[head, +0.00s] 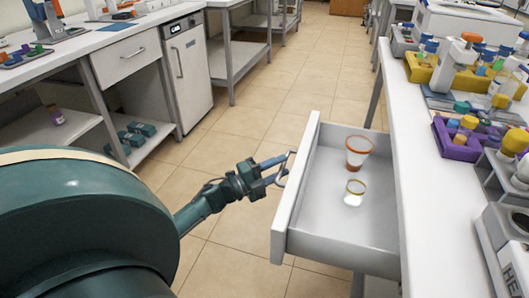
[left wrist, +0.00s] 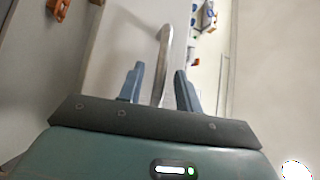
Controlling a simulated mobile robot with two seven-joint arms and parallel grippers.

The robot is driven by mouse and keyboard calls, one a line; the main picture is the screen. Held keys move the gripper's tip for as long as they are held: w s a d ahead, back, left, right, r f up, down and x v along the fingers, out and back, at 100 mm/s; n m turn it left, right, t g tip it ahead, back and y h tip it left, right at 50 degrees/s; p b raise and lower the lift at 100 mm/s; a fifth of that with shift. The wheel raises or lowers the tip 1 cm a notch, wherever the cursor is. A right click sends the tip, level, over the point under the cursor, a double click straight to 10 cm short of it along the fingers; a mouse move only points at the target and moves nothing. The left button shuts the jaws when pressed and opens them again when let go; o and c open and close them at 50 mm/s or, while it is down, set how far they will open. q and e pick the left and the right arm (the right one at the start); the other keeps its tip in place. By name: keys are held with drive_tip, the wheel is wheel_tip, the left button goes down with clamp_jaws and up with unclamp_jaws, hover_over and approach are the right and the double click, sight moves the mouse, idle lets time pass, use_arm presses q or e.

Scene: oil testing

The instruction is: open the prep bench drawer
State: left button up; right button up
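The prep bench drawer (head: 283,205) is pulled well out from the right-hand bench in the head view. Its inside is in plain sight. Its curved metal handle (head: 289,163) is on the front panel's outer face, and the handle shows in the left wrist view (left wrist: 163,55) too. My left gripper (head: 276,172) is at the handle, with its fingers on either side of it. In the left wrist view the gripper (left wrist: 160,88) has its two fingers apart, with gaps beside the handle. My right gripper is not in view.
The right bench top (head: 425,170) carries racks and bottles. A left bench with a closed drawer (head: 127,56) stands across a clear tiled floor (head: 265,115).

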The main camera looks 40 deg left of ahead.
use_arm(q)
drive_tip(key=v, duration=1.2)
drive_tip(key=shift+s+p, duration=0.3)
drive_tip(key=shift+s, duration=0.1)
drive_tip(key=shift+a, duration=0.1)
